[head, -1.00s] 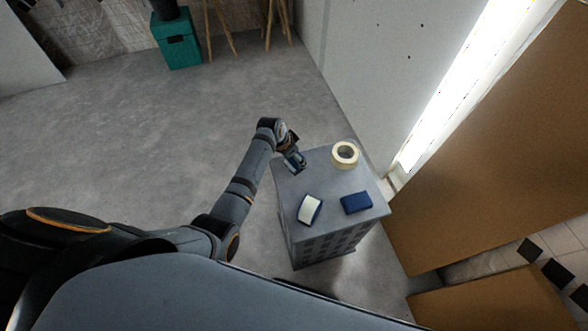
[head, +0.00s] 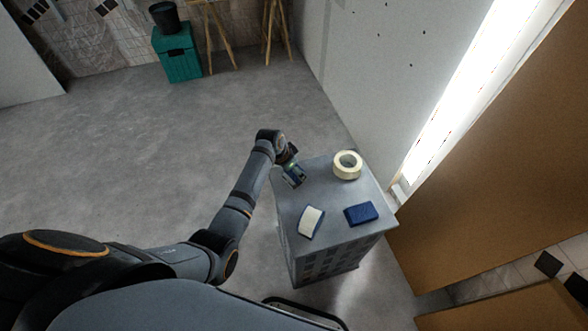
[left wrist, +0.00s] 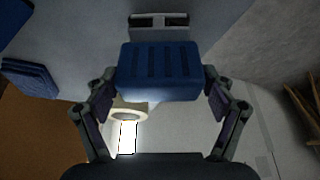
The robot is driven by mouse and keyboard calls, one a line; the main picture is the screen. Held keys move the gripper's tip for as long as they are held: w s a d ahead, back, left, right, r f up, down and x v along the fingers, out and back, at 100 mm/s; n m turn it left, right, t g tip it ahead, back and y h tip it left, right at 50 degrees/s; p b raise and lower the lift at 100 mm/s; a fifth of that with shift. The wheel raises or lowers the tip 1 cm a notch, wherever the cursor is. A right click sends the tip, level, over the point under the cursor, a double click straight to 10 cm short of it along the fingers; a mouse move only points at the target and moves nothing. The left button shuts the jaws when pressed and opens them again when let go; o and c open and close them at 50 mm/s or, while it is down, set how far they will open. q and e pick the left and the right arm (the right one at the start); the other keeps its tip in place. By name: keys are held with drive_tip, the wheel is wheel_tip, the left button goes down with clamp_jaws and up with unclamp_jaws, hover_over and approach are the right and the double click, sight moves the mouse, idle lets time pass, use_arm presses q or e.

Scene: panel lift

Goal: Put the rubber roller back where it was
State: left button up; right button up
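My left gripper (head: 291,172) is over the far-left edge of the grey cabinet (head: 325,200). In the left wrist view its fingers flank a blue ribbed block (left wrist: 158,68) on both sides, and it appears shut on it. I take this block to be the grip of the rubber roller; a grey piece with dark slots (left wrist: 158,22) lies in line beyond it. In the head view the held thing is small, and its roller end cannot be made out. Whether it touches the cabinet top is unclear. My right gripper is out of view.
On the cabinet top are a cream tape roll (head: 347,165), a dark blue block (head: 361,213) and a white-topped blue piece (head: 311,221). The middle of the top is clear. A wall and brown boards (head: 480,150) stand on the right; open floor lies on the left.

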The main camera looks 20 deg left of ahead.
use_arm(q)
drive_tip(key=shift+o, duration=0.8)
drive_tip(key=shift+r, duration=0.1)
drive_tip(key=p+v, duration=0.1)
drive_tip(key=v, duration=1.1)
drive_tip(key=shift+d, duration=0.1)
